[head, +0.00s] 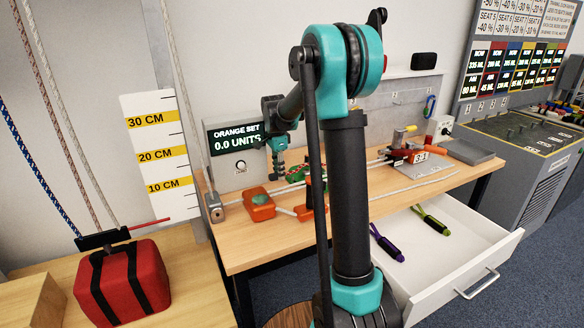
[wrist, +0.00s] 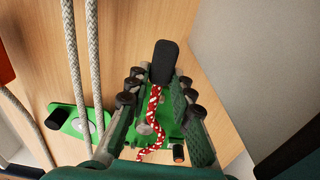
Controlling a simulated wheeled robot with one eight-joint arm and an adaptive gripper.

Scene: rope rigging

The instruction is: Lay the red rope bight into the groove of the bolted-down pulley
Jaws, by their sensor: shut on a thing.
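My gripper (wrist: 160,82) points down over the bench; it also shows in the head view (head: 278,172). The red rope (wrist: 153,103), flecked with white, runs between my fingers, which are shut on it. A black block-like piece (wrist: 164,58) stands at the rope's end between the fingertips. Under the fingers is a green plate with a grey round part (wrist: 145,128), partly hidden by the fingers. The rope passes over or beside it; I cannot tell if it sits in a groove. A second green plate (wrist: 72,124) with a pale wheel lies to the left. I cannot tell which pulley is bolted down.
Pale ropes (wrist: 93,55) run past left of my gripper. Orange pulley blocks (head: 262,208) lie on the bench (head: 250,250). The display (head: 236,140) reads 0.0 units. An open drawer (head: 440,250) juts out at the right.

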